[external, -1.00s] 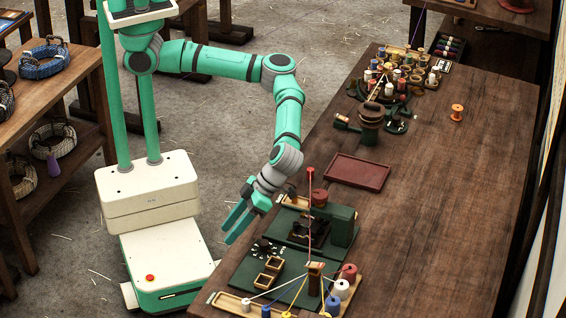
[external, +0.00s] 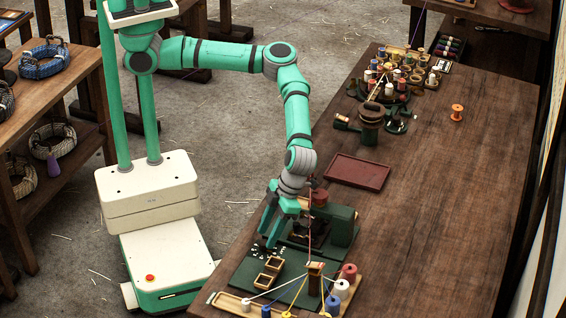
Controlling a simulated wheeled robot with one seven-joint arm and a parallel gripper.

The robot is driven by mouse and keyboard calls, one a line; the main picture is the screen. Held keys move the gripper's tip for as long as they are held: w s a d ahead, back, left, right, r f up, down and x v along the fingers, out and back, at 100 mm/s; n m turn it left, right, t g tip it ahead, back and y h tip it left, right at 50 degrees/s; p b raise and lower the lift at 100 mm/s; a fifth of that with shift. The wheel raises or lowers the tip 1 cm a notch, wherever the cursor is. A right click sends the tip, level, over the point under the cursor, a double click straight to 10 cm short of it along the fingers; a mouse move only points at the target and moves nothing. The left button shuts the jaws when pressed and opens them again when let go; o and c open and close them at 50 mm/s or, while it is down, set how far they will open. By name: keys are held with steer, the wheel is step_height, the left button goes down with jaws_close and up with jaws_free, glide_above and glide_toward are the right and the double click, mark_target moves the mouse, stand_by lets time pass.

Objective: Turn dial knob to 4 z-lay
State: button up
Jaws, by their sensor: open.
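The dial knob (external: 262,247) is a small dark shape with white marks around it, on the left part of the dark green machine base (external: 250,284). Its pointer and the markings are too small to read. My gripper (external: 273,242) points down, with its fingers apart, over or just beside the knob's right side. I cannot tell whether the fingers touch the knob. The gripper partly hides the knob area and the green machine body behind it.
Strands run from several spools (external: 342,289) to a wooden post (external: 314,283) at the front right. A red tray (external: 358,172) lies behind the machine.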

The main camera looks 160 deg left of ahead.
steer(key=shift+x, duration=1.1)
steer(key=c, duration=1)
steer(key=shift+c, duration=0.2)
